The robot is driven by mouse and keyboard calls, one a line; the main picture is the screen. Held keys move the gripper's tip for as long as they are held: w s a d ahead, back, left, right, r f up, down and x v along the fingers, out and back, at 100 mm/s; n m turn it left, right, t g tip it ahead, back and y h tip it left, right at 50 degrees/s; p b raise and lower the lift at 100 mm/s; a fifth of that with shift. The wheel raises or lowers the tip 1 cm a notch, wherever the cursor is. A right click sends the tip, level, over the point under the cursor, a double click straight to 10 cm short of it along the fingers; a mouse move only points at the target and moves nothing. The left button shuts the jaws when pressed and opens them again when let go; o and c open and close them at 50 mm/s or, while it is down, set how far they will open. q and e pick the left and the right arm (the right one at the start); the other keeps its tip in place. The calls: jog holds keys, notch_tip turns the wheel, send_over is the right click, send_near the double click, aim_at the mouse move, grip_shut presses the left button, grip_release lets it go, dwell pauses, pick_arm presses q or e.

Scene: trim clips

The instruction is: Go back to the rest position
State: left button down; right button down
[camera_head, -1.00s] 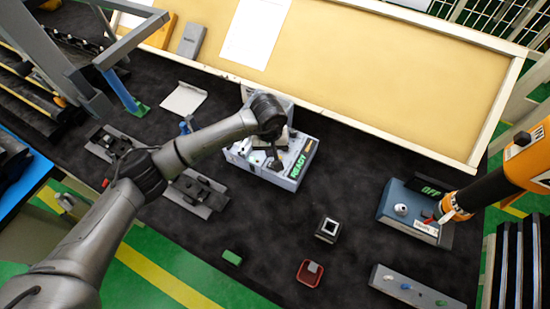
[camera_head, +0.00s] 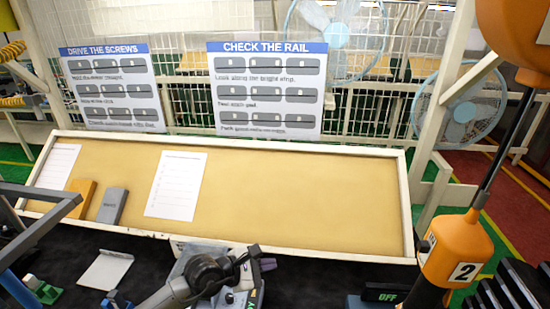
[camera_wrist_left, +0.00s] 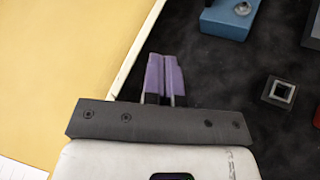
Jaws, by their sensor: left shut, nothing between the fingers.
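My left gripper (camera_head: 267,265) shows in the head view at the low middle, at the end of my grey arm, just in front of the tan board. Its purple fingertips also show in the left wrist view (camera_wrist_left: 165,76). They are pressed together with nothing between them, above the dark mat near the board's pale edge. A grey station (camera_head: 243,295) lies below the arm, mostly hidden by it and cut by the frame's bottom edge. My right gripper is in neither current view.
The tan board (camera_head: 300,205) with a white frame slopes up behind the bench. An orange tool marked 2 (camera_head: 455,252) hangs at the right. The left wrist view shows a blue device (camera_wrist_left: 230,18) and a small dark square block (camera_wrist_left: 279,92) on the mat.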

pick_arm(q)
notch_tip(320, 180, up, 20)
jog(key=a+n+t+h, duration=0.1)
jog(key=n+t+h, duration=0.4)
jog(key=n+t, duration=0.7)
jog(key=s+a+r+n+t+y, duration=0.1)
jog(key=a+r+n+t+y, duration=0.3)
jog(key=n+y, duration=0.75)
jog(key=s+a+r+n+t+y, duration=0.15)
jog(key=a+n+y, duration=0.5)
jog(key=n, duration=1.05)
jog(key=s+a+f+n+g, duration=0.2)
jog(key=s+f+n+g, duration=0.25)
jog(key=f, duration=0.45)
jog(key=s+a+f+n+g, duration=0.35)
jog(key=f+g, duration=0.25)
jog(key=f, duration=0.2)
jog(key=s+a+f+n+g, duration=0.1)
jog(key=s+f+g, duration=0.2)
jog(key=s+f, duration=0.65)
jog(key=s+a+f+n+g+h, duration=0.15)
jog(key=s+f+g, duration=0.25)
jog(key=s+f, duration=0.6)
jog(key=s+f+n+g, duration=0.2)
jog(key=s+f+g, duration=0.1)
jog(key=s+f, duration=0.65)
notch_tip(320, 180, up, 22)
jog(key=p, duration=2)
jog(key=shift+s, duration=0.45)
jog(key=shift+a, duration=0.1)
